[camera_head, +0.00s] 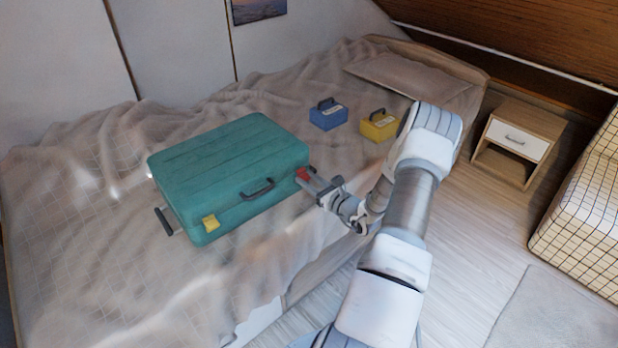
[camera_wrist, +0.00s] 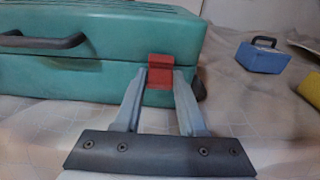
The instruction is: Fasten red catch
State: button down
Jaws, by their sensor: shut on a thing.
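The red catch (camera_wrist: 160,64) is on the front face of the green suitcase (camera_head: 225,165), near its right end. It spans the seam between lid and base, and its lower part is between my fingers in the wrist view. The suitcase lies flat on the bed with its lid down. My gripper (camera_wrist: 159,82) is shut on the red catch. In the head view my gripper (camera_head: 306,180) covers part of the catch (camera_head: 302,174). A yellow catch (camera_head: 210,222) sits on the front face near the left end.
The suitcase has a dark front handle (camera_head: 258,190) and another handle (camera_head: 163,220) at its left side. A blue box (camera_head: 328,115) and a yellow box (camera_head: 380,127) stand on the bed to the right. A nightstand (camera_head: 518,140) stands beyond the bed. Wrinkled bedding surrounds the suitcase.

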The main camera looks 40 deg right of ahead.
jog(key=g+p, duration=0.1)
jog(key=w+r+g+p, duration=0.1)
jog(key=p, duration=0.1)
jog(key=shift+a+r, duration=0.1)
jog(key=shift+r, duration=0.2)
jog(key=shift+w+g+p, duration=0.15)
jog(key=shift+g+p, duration=0.4)
jog(key=shift+g, duration=0.15)
jog(key=shift+f, duration=0.15)
jog(key=shift+c, duration=2.4)
grip_release()
jog(key=p+v, duration=0.2)
jog(key=v, duration=1.5)
jog(key=shift+r+p, duration=0.3)
jog(key=shift+p, duration=0.1)
